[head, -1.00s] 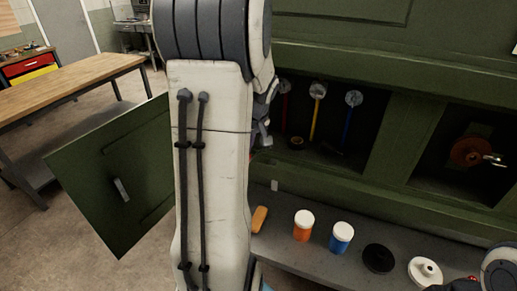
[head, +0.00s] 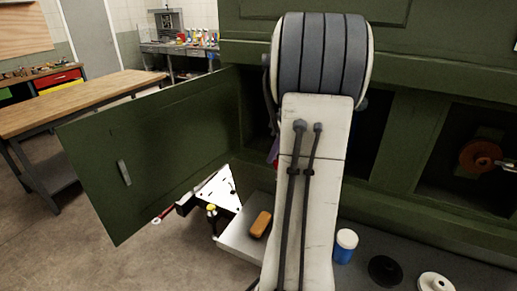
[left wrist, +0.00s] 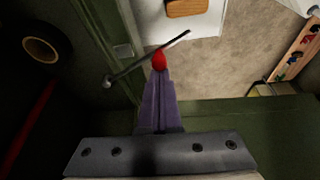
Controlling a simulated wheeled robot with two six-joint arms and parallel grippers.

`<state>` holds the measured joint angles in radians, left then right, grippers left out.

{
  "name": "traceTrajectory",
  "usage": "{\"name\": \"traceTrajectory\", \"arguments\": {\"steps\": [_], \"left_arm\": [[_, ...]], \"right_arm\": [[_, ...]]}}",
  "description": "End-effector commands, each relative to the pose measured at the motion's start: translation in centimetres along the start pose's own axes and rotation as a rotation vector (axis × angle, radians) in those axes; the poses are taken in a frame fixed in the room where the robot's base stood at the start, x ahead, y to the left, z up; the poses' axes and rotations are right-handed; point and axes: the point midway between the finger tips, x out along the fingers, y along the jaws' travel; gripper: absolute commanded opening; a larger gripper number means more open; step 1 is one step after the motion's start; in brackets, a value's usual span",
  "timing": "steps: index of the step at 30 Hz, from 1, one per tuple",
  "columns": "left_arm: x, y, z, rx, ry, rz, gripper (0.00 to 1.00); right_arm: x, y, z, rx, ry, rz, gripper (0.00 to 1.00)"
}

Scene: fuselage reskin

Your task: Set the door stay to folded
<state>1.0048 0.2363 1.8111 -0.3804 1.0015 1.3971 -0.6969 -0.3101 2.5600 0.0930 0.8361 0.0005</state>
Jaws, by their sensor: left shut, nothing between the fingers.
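The green door (head: 160,150) stands open at the left of the head view, with a small light handle on it. In the left wrist view the door stay appears to be a thin dark rod (left wrist: 135,68). It runs from a pivot on the green frame towards the upper right. My left gripper (left wrist: 159,68) has its purple fingers shut, with nothing held. Their tip meets the rod in the picture, where a red tip or knob shows; contact is unclear. In the head view my left arm hides most of this gripper and the stay. My right gripper is out of view.
A red wheel (head: 480,155) sits in the right recess. A wooden bench (head: 80,100) stands behind the door.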

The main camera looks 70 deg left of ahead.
Motion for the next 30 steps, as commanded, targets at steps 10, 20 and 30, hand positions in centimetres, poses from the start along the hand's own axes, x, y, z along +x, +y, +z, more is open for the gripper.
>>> {"name": "traceTrajectory", "arguments": {"steps": [10,20,30], "left_arm": [[0.1,0.0,-0.1,-0.004,0.000,-0.002,0.00],[0.0,0.1,0.0,-0.002,-0.001,-0.001,0.00],[-0.3,0.9,-2.5,0.012,0.003,0.010,0.00]], "right_arm": [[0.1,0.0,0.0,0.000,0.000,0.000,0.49],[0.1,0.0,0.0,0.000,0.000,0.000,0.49],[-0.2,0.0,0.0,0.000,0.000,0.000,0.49]]}}
